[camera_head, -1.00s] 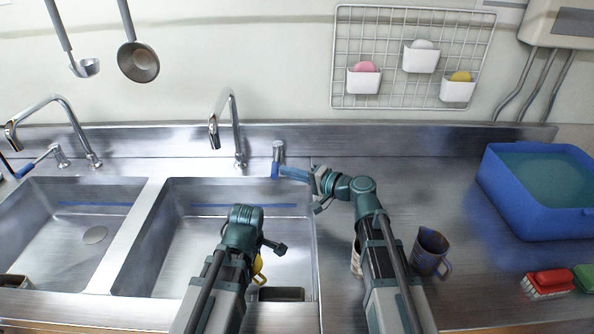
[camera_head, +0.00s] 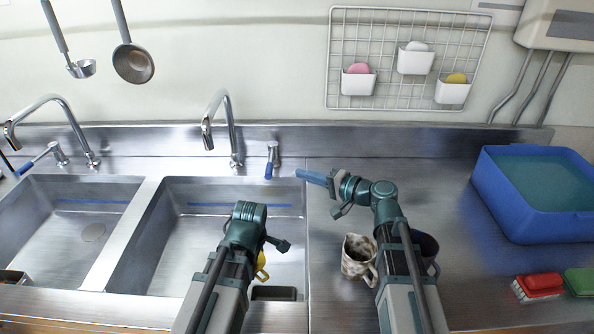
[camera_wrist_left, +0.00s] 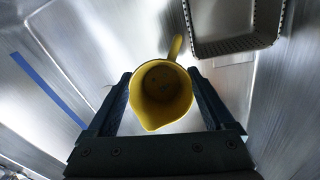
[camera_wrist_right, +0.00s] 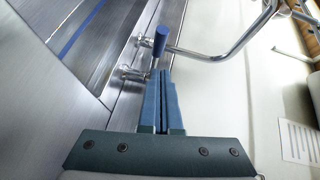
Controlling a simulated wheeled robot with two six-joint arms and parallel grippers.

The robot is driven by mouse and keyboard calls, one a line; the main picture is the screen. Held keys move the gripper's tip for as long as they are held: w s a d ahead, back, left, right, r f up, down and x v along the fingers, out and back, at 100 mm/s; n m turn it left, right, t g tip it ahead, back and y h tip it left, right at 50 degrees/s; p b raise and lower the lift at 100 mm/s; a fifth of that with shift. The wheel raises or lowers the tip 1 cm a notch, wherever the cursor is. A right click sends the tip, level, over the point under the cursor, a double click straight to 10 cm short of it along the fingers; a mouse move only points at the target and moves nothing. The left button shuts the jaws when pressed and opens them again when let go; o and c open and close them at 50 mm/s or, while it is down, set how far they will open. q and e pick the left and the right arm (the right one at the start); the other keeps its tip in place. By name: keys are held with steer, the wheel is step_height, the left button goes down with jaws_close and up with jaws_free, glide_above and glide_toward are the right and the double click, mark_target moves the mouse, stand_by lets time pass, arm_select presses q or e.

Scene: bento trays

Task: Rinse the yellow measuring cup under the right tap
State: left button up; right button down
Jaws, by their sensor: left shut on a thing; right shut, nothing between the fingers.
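The yellow measuring cup (camera_wrist_left: 165,90) is between the fingers of my left gripper (camera_wrist_left: 163,100), which is shut on it inside the right basin. In the head view only a bit of the cup (camera_head: 262,265) shows beside my arm. The right tap (camera_head: 222,115) arches over the basin's back edge; I see no water stream from it. Its lever (camera_head: 271,160) has a blue handle toward the front. My right gripper (camera_head: 316,177) is shut and empty, to the right of the lever. In the right wrist view the blue handle (camera_wrist_right: 161,40) lies just beyond the fingertips.
A patterned mug (camera_head: 356,258) and a dark mug (camera_head: 428,247) stand beside my right arm. The left basin (camera_head: 60,225) is mostly clear.

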arm_select(q)
steer(key=shift+r+p, duration=0.35)
steer(key=shift+r, duration=0.1)
arm_select(e)
steer(key=s+v, duration=0.1)
steer(key=v, duration=0.5)
steer(key=shift+a, duration=0.2)
